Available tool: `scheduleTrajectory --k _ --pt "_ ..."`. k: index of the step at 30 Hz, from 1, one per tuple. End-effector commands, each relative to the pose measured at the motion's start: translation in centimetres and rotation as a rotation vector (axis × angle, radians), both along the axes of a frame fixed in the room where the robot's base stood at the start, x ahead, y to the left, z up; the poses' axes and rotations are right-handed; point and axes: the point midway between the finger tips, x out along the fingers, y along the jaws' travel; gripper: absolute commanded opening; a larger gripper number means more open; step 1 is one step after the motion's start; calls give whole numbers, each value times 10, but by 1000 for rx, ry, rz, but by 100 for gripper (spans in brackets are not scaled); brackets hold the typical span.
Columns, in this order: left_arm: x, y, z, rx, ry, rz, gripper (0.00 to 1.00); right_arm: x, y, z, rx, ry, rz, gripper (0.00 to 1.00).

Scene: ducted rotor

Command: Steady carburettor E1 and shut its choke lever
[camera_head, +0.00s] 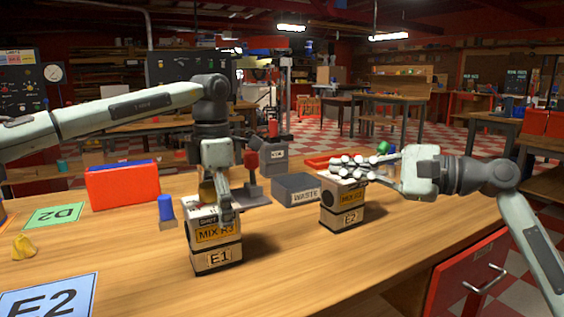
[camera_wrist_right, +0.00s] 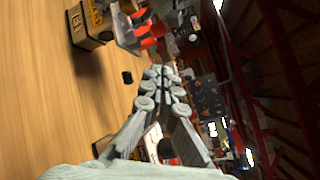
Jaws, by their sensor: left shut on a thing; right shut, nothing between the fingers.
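Carburettor E1 (camera_head: 216,255) is a pale block with a yellow MIX plate and an E1 label, upright on the wooden table left of centre. My left gripper (camera_head: 226,208) reaches down from above and is shut on its upper right part, covering some of it. A SHUT mark shows on E1's upper front. A brassy part (camera_head: 207,192) on top is partly hidden by the hand, and I cannot make out the choke lever's position. My right gripper (camera_head: 338,166) is shut and empty, pointing left over or near the top of carburettor E2 (camera_head: 350,217), well right of E1.
A grey WASTE bin (camera_head: 297,190) stands between and behind the carburettors. A red-knobbed grey stand (camera_head: 252,186) is just behind E1. A blue cylinder (camera_head: 166,212) and a red box (camera_head: 123,187) are to the left. The front right table top is clear.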

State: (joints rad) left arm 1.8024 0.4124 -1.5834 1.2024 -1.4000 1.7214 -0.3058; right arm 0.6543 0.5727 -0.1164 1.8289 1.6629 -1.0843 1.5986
Motion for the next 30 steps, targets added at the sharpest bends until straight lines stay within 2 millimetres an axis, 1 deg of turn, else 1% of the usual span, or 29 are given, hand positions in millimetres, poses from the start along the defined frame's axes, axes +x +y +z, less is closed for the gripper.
scheduleTrajectory --k 1,3,6,9,12,16,20,30 --pt "0 1 0 0 -1 1 34 1 -2 1 68 123 13 0" --pt "0 1 0 0 -1 1 34 0 -3 1 158 297 33 0" --pt "0 1 0 0 -1 1 34 -1 -5 1 262 516 61 0" --pt "0 1 0 0 -1 1 34 -2 -6 2 335 683 84 0" --pt "0 1 0 0 -1 1 34 -3 -7 3 381 790 97 0" --pt "0 1 0 0 -1 1 34 -3 -3 3 402 847 106 0" --pt "0 1 0 0 -1 1 34 2 13 3 405 852 108 0" --pt "0 1 0 0 -1 1 34 25 81 1 404 849 108 0"
